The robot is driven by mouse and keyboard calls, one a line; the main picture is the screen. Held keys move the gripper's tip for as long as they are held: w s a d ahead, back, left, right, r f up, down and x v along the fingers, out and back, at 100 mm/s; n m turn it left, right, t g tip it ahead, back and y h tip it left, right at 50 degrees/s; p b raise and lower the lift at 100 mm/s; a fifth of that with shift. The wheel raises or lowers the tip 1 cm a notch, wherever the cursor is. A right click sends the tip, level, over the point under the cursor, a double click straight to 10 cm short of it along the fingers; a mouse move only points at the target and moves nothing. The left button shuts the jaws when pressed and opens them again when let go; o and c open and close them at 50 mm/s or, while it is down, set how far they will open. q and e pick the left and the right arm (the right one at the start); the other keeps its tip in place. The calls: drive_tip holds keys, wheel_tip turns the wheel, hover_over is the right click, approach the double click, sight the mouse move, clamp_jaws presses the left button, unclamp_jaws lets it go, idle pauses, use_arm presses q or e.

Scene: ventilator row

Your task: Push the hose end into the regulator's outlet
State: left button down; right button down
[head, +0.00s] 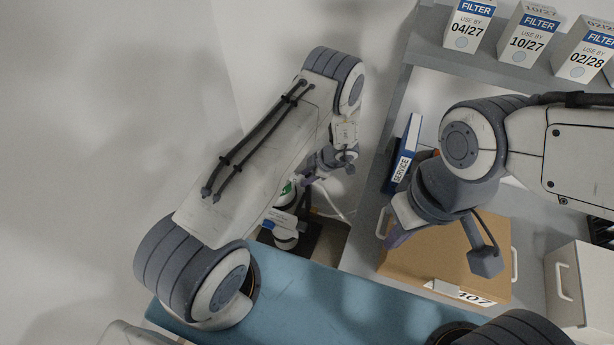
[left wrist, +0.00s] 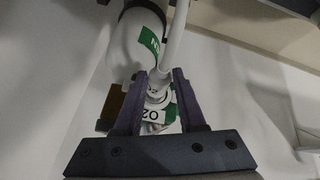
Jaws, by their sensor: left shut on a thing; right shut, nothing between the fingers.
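My left gripper (head: 308,180) reaches down at a white cylinder (head: 286,238) and is mostly hidden behind my left arm in the head view. In the left wrist view its two purple fingers (left wrist: 158,98) are shut on the pale hose end (left wrist: 157,94). The white hose (left wrist: 177,45) runs up from there. A green and white O2 tag (left wrist: 158,120) shows between the fingers. The cylinder (left wrist: 138,40) with a green label stands beyond. I cannot make out the regulator's outlet or whether the hose end touches it. My right gripper (head: 396,237) is shut and empty.
A cardboard box (head: 450,262) stands under my right gripper, with a blue SERVICE binder (head: 406,155) behind it. Several FILTER boxes (head: 527,38) stand on the upper shelf (head: 430,50). A blue surface (head: 320,300) lies in front. A wall is on the left.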

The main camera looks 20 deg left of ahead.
use_arm(q)
drive_tip(key=shift+a, duration=0.2)
drive_tip(key=c, duration=0.8)
unclamp_jaws()
drive_tip(key=shift+c, duration=0.2)
drive_tip(key=o, duration=0.4)
drive_tip(key=shift+a, duration=0.1)
drive_tip(key=shift+d, duration=0.2)
